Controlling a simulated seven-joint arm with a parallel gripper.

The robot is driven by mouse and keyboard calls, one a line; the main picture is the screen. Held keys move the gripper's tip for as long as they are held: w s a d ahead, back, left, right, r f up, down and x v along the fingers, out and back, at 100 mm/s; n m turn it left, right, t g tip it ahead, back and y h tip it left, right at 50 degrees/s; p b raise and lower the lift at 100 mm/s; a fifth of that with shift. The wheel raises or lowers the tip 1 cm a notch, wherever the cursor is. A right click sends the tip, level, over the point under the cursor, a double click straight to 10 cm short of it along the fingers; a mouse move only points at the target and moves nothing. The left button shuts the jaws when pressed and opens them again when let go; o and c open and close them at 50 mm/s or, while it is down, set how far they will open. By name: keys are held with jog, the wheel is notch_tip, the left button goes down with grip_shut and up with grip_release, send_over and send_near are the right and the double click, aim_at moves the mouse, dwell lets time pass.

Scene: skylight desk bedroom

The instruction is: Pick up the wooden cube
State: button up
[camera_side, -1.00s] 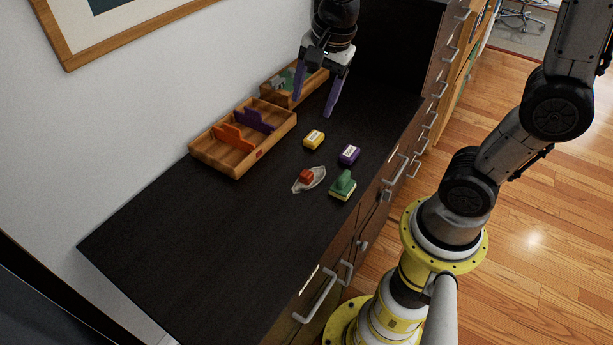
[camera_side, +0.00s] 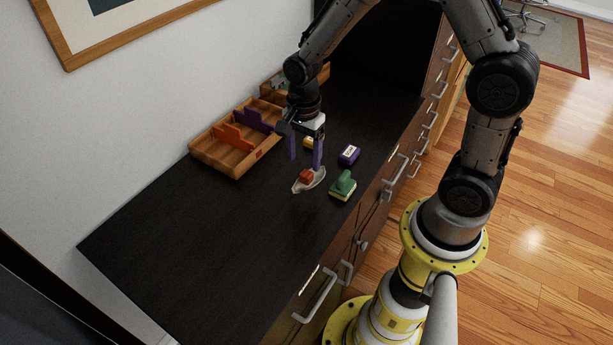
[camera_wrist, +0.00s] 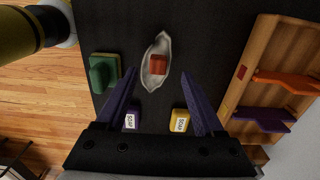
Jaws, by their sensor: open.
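The wooden cube (camera_side: 306,176) looks small and reddish-orange. It sits in a pale, boat-shaped dish (camera_side: 320,180) on the dark desk top. In the wrist view the cube (camera_wrist: 158,65) lies in the dish (camera_wrist: 148,84), between the lines of my two purple fingers and a little beyond their tips. My gripper (camera_side: 305,164) is open and empty, pointing down. In the side view its fingertips are just behind and above the cube, with no visible contact.
A green-topped block (camera_side: 343,185) stands right of the dish. A purple soap box (camera_side: 349,155) and a partly hidden yellow soap box (camera_side: 308,143) lie behind it. A wooden tray (camera_side: 236,167) with orange and purple dividers is at left. The front desk top is clear.

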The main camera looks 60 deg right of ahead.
aim_at(307, 173)
jog(key=shift+s+d+f, duration=0.1)
jog(key=shift+d+f, duration=0.1)
jog(key=shift+f, duration=1.15)
jog(key=shift+d+f, duration=0.15)
jog(key=shift+f, duration=1.2)
jog(key=shift+c, duration=0.2)
grip_shut()
